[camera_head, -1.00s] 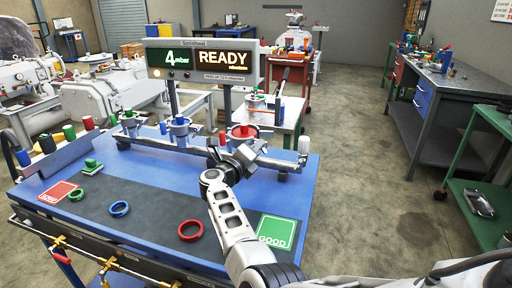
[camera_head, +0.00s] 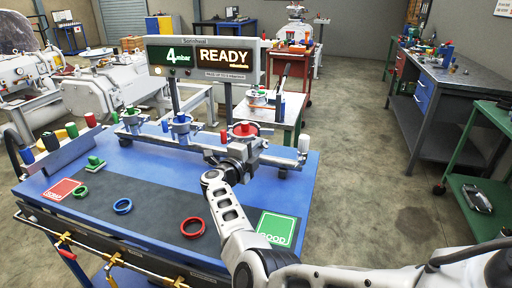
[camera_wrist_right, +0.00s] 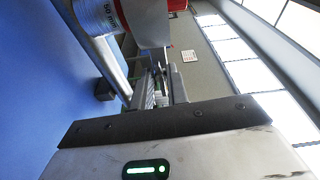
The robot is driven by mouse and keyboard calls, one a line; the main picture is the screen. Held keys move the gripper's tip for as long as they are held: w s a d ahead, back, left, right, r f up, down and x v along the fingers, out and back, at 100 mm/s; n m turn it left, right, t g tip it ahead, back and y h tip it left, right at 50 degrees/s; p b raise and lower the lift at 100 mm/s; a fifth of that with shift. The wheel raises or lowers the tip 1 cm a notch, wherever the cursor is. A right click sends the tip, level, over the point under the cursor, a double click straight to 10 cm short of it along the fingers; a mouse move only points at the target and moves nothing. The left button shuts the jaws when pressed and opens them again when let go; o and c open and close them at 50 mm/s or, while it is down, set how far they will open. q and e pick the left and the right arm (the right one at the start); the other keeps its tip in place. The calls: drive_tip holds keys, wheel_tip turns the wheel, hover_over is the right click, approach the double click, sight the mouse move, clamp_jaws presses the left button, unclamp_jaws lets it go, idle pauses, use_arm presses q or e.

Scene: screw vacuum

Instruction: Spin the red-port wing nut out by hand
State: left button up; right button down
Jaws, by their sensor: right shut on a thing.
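The red port (camera_head: 243,130), with a red top, stands at the right end of the silver manifold on the blue bench. My right gripper (camera_head: 238,152) is at the near side of this port, just below the red top. In the right wrist view its narrow fingers (camera_wrist_right: 160,88) are together under the port, shut on a small part at its clamp, taken to be the wing nut. The nut itself is mostly hidden by the fingers. My left gripper is not in view.
Two other ports with a green (camera_head: 131,112) and a blue (camera_head: 180,119) top stand left along the manifold. The display (camera_head: 204,60) reads READY behind. A green GOOD pad (camera_head: 276,229) lies front right.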

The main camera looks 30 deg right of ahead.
idle(0.4)
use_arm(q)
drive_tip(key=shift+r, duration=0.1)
use_arm(e)
drive_tip(key=c, duration=1.7)
unclamp_jaws()
